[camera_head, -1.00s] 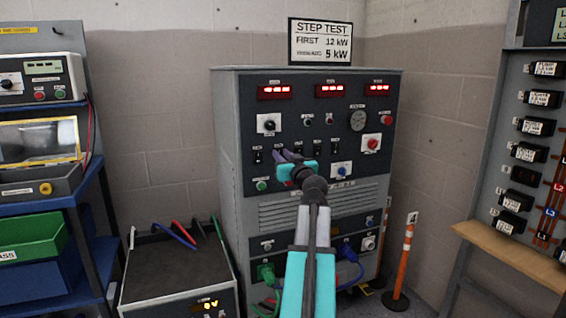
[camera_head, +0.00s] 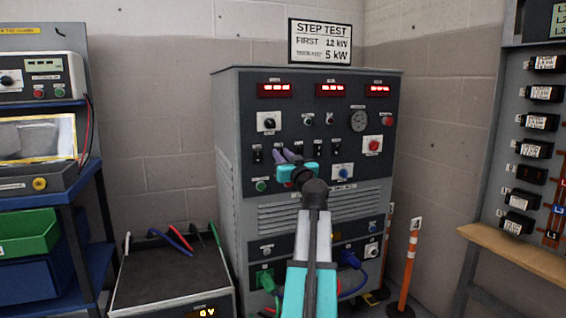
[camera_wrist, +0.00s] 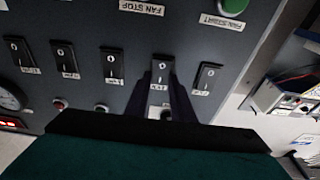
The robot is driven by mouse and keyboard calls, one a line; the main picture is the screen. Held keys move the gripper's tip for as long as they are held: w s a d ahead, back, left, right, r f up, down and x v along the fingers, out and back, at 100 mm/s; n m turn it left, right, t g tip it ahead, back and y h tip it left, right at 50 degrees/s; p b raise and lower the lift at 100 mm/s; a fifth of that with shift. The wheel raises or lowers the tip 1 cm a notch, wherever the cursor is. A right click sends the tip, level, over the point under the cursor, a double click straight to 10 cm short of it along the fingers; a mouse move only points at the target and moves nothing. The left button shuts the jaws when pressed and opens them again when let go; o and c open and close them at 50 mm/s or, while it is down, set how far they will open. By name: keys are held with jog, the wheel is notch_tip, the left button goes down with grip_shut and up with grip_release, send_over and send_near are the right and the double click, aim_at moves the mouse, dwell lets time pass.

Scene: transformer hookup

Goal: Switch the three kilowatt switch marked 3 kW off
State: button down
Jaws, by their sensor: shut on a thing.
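A row of dark rocker switches runs across the grey load cabinet (camera_head: 230,110). In the wrist view they stand in a line, each marked 0 and I, with small labels too blurred to read for sure. My gripper (camera_head: 287,156) reaches this row from the front. In the wrist view its two dark purple fingers stand on either side of one switch (camera_wrist: 163,70), second from the right there, and are shut on it. I cannot make out whether its label says 3 kW. In the head view the fingers hide this switch. A neighbouring switch (camera_wrist: 207,78) is clear of the fingers.
A green fan start button (camera_wrist: 233,5) and a fan stop label (camera_wrist: 142,7) lie near the row. Other switches (camera_wrist: 112,66) are close beside the fingers. A step test sign (camera_head: 321,41) stands on top. An orange post (camera_head: 409,260) stands at right.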

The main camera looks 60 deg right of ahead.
jog(key=b, duration=0.3)
jog(key=shift+s+d+f+h, duration=0.1)
jog(key=shift+d+f+h, duration=0.05)
jog(key=shift+h, duration=0.25)
jog(key=shift+b, duration=0.5)
jog(key=c, duration=1.6)
grip_release()
jog(key=shift+s, duration=0.1)
jog(key=shift+o, duration=0.4)
jog(key=shift+v, duration=1)
jog(key=p+v, duration=0.2)
jog(key=v, duration=0.9)
jog(key=shift+s+f, duration=0.2)
jog(key=shift+s, duration=0.1)
